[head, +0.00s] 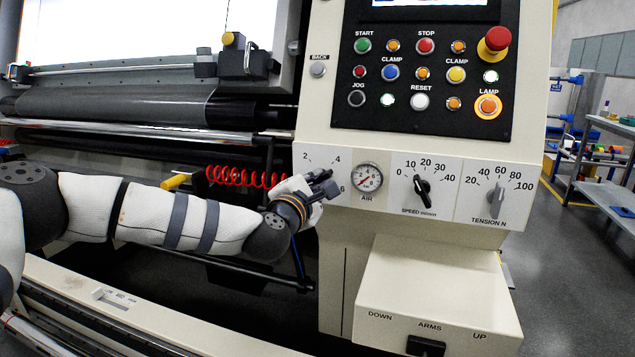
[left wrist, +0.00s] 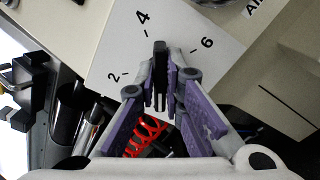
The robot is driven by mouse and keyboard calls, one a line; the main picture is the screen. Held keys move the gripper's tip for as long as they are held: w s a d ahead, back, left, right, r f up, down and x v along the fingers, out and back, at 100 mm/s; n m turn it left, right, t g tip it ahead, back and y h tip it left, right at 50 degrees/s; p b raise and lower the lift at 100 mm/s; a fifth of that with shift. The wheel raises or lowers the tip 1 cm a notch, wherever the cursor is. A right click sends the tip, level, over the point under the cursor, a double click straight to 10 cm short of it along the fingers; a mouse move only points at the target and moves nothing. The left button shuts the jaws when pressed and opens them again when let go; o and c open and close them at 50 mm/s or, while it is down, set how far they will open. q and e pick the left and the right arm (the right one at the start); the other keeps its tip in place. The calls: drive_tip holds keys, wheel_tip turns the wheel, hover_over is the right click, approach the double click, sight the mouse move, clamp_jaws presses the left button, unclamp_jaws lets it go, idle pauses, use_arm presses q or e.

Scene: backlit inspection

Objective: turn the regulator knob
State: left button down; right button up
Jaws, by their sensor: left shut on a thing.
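The regulator knob (left wrist: 160,52) is a narrow black grip on a white scale plate marked 2, 4 and 6. It shows in the left wrist view between the fingers of my left gripper (left wrist: 161,80). The gripper is shut on it, with a fingertip on each side. The knob's visible end lies between the 4 and 6 marks, as seen from the wrist. In the head view my left gripper (head: 318,186) reaches the plate from the left and covers most of the knob. My right gripper is in neither view.
The air gauge (head: 367,177) sits just right of the gripper, followed by the speed knob (head: 422,189) and tension knob (head: 495,198). The button panel (head: 430,75) is above. A red coiled hose (head: 245,177) hangs behind my left forearm. A cream box (head: 435,290) juts out below.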

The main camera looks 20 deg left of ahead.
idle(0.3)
use_arm(q)
drive_tip(key=c, duration=1.7)
unclamp_jaws()
drive_tip(key=s, duration=1.2)
drive_tip(key=shift+a, duration=0.15)
